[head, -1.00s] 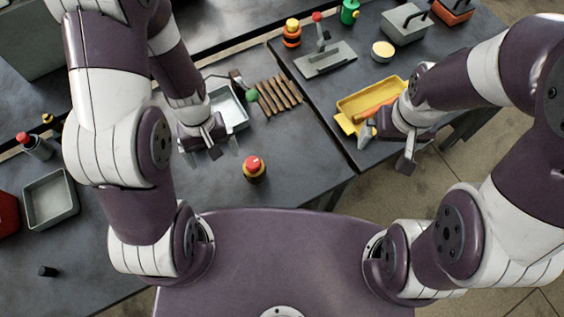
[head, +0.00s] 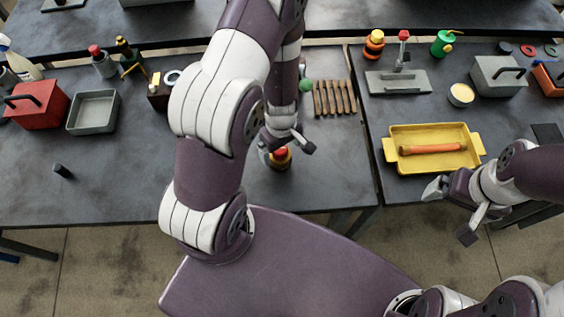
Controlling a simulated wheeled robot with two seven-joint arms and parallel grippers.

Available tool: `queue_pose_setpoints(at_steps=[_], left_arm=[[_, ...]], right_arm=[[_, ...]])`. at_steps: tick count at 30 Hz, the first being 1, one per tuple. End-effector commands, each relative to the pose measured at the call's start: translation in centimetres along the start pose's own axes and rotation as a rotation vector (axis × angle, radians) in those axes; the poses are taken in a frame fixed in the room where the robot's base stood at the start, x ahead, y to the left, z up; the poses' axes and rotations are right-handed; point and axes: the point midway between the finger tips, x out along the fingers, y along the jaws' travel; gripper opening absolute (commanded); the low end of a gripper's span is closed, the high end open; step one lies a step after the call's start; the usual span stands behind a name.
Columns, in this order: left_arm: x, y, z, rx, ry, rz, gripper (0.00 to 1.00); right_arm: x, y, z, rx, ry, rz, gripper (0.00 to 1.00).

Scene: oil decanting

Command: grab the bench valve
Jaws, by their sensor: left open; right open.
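Which thing is the bench valve is not certain. A grey plate with an upright red-topped post (head: 398,80) stands at the back of the right bench. A green ball knob (head: 305,85) beside my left arm could also belong to a valve; its stem is mostly hidden. My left gripper (head: 286,146) is open, its fingers over a short red-topped bottle (head: 280,160) near the bench's front edge. The bottle is partly hidden, and I cannot tell whether they touch. My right gripper (head: 451,212) is open and empty, in front of the yellow tray.
The yellow tray (head: 393,150) holds an orange-handled tool (head: 432,148). Wooden slats (head: 334,97) lie right of the green knob. A grey tray (head: 93,112) and red box (head: 38,104) stand at left. The left bench's front middle is mostly clear.

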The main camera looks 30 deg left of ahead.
Motion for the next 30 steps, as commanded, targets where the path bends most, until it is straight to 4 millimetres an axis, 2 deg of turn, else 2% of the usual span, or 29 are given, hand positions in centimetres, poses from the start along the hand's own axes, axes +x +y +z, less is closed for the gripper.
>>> queue_pose_setpoints(at_steps=[1,3,12,17,18,19,20,26,30], left_arm=[[1.7,0.1,0.0,0.000,0.000,0.000,0.97],[2.9,0.1,0.0,0.000,-0.001,0.001,0.97],[3.0,0.1,0.1,0.001,-0.002,0.002,0.97],[3.0,0.1,0.1,0.001,-0.002,0.002,0.45],[3.0,0.1,0.1,0.001,-0.002,0.002,0.32],[3.0,0.1,0.1,0.001,-0.002,0.002,0.22],[3.0,0.1,0.0,0.001,-0.002,0.003,0.17],[2.8,0.1,0.0,0.001,-0.002,0.002,0.17],[0.0,0.1,0.0,0.001,-0.001,0.002,0.17]], right_arm=[[1.3,0.0,0.2,0.000,0.000,0.000,1.00],[2.2,0.0,0.3,0.000,0.000,0.000,1.00],[2.2,0.0,0.3,0.000,0.000,0.000,1.00],[2.2,0.0,0.3,0.000,0.000,0.000,1.00],[2.2,0.0,0.3,0.000,0.000,0.000,1.00],[2.2,0.0,0.3,0.000,0.000,0.000,1.00],[2.2,0.0,0.3,0.000,0.000,0.000,1.00],[2.0,0.0,0.2,0.000,0.000,0.000,1.00],[-0.2,0.0,0.0,0.000,0.000,0.000,1.00]])
